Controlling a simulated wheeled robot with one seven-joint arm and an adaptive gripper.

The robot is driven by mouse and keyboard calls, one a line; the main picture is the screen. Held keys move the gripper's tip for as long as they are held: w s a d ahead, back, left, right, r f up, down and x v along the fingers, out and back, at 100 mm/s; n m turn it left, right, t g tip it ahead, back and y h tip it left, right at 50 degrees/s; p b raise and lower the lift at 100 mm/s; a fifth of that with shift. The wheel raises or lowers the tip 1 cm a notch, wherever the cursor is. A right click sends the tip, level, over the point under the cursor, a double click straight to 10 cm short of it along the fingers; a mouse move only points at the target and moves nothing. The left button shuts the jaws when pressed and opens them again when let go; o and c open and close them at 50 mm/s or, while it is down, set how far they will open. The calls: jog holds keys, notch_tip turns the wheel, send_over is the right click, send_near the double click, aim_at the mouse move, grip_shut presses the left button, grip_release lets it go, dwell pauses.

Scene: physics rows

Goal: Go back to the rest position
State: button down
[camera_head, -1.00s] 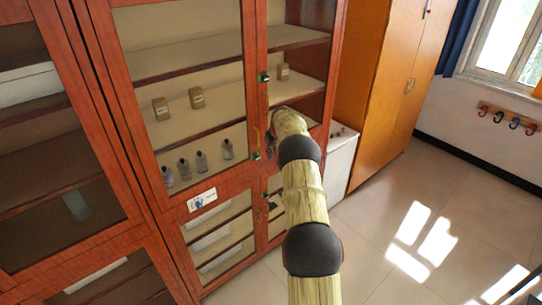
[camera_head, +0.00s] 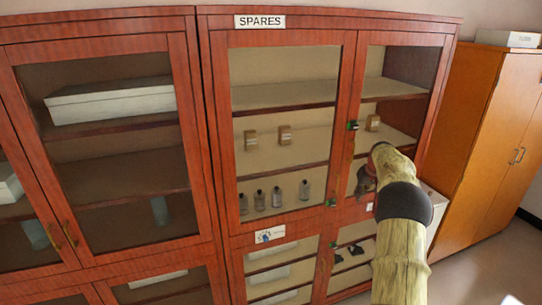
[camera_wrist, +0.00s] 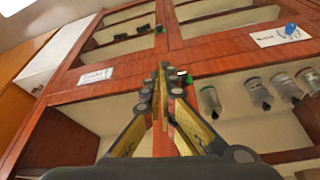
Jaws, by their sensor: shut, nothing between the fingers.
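My gripper (camera_wrist: 165,72) is shut with nothing between its fingers, in the wrist view. Its fingertips are in front of the red-brown wooden frame of a cabinet; I cannot tell if they touch it. In the head view my arm reaches up from the lower right, and the dark gripper (camera_head: 366,181) shows partly at its end, before the right part of the cabinet (camera_head: 343,130) labelled SPARES. The wrist itself hides some of it.
Small brown boxes (camera_head: 285,135) and several grey bottles (camera_head: 277,197) stand on the cabinet's shelves; the bottles also show in the wrist view (camera_wrist: 256,92). Another glazed cabinet (camera_head: 195,120) is at left. An orange wardrobe (camera_head: 487,130) and a white unit (camera_head: 436,207) stand at right.

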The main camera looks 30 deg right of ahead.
jog(key=shift+w, duration=0.1)
jog(key=s+a+f+m+g+y, duration=0.1)
jog(key=s+a+f+m+g, duration=0.1)
jog(key=s+a+f, duration=0.4)
jog(key=s+a+r+b, duration=0.2)
jog(key=s+a, duration=0.3)
jog(key=a, duration=0.5)
jog(key=s+a+r+b, duration=0.2)
jog(key=s+a+b, duration=0.15)
jog(key=a, duration=0.65)
jog(key=s+a+r+b, duration=0.1)
jog(key=s+a+r, duration=0.1)
jog(key=s+a, duration=0.5)
jog(key=s+a+f+n+t+b, duration=0.1)
jog(key=s+a+n+b, duration=0.2)
jog(key=a, duration=0.9)
jog(key=s+a+f+n+t+b, duration=0.1)
jog(key=s+a+n+t+b, duration=0.1)
jog(key=s+a+b, duration=0.5)
jog(key=s+a+n, duration=0.1)
jog(key=s+a, duration=0.4)
jog(key=shift+f+y, duration=0.3)
